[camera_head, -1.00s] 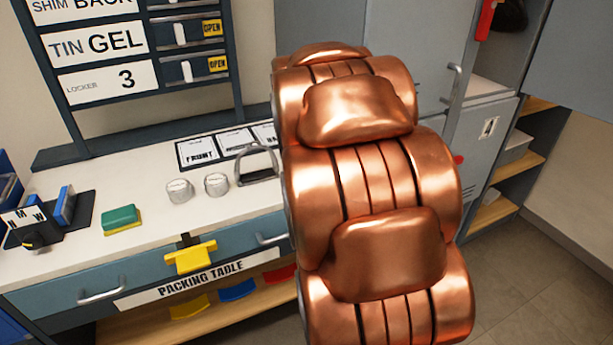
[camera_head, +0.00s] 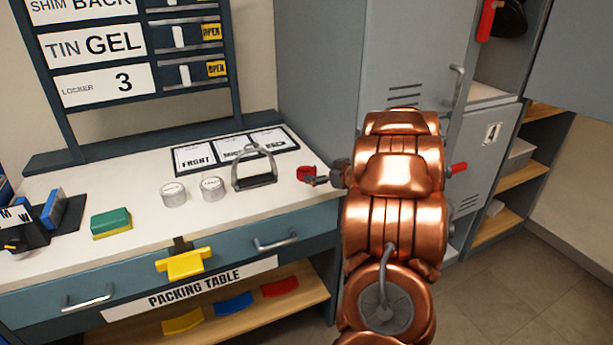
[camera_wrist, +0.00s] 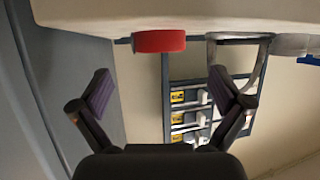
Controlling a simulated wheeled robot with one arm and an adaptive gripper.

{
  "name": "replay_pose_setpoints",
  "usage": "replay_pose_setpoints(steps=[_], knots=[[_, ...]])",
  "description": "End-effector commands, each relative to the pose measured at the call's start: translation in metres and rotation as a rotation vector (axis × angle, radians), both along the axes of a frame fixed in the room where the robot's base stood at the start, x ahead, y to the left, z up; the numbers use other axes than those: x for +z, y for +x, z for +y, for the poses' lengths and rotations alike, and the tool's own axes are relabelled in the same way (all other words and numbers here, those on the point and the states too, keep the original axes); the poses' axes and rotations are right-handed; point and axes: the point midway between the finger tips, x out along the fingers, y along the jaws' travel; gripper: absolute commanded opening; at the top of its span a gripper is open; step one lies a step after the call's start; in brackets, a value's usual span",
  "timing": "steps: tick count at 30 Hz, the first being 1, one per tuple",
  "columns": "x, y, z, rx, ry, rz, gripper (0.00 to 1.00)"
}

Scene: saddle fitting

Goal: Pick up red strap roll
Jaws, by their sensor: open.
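The red strap roll (camera_head: 306,174) is a small red ring lying on the right end of the white packing table top (camera_head: 130,205). My gripper (camera_head: 322,180) is just right of it at table height, with its fingers toward the roll. In the wrist view the red strap roll (camera_wrist: 158,41) appears at the top, ahead of the fingers. My gripper (camera_wrist: 165,98) is open there, with its two fingers wide apart and nothing between them. Whether a fingertip touches the roll cannot be told from the head view.
A metal stirrup (camera_head: 255,172) stands left of the roll, with two round tins (camera_head: 212,188) further left. Label cards (camera_head: 237,150) lie behind. A grey locker (camera_head: 320,90) rises close behind the table's right end. A green sponge (camera_head: 110,222) lies at the left.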

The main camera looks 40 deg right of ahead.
Motion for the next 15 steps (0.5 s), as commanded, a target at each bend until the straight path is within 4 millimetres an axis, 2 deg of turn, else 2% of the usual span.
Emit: replay_pose_setpoints(steps=[8,15], knots=[[-0.009,0.02,-0.001,-0.001,-0.001,0.001,1.0],[-0.021,0.049,-0.001,0.001,-0.001,0.0,1.0]])
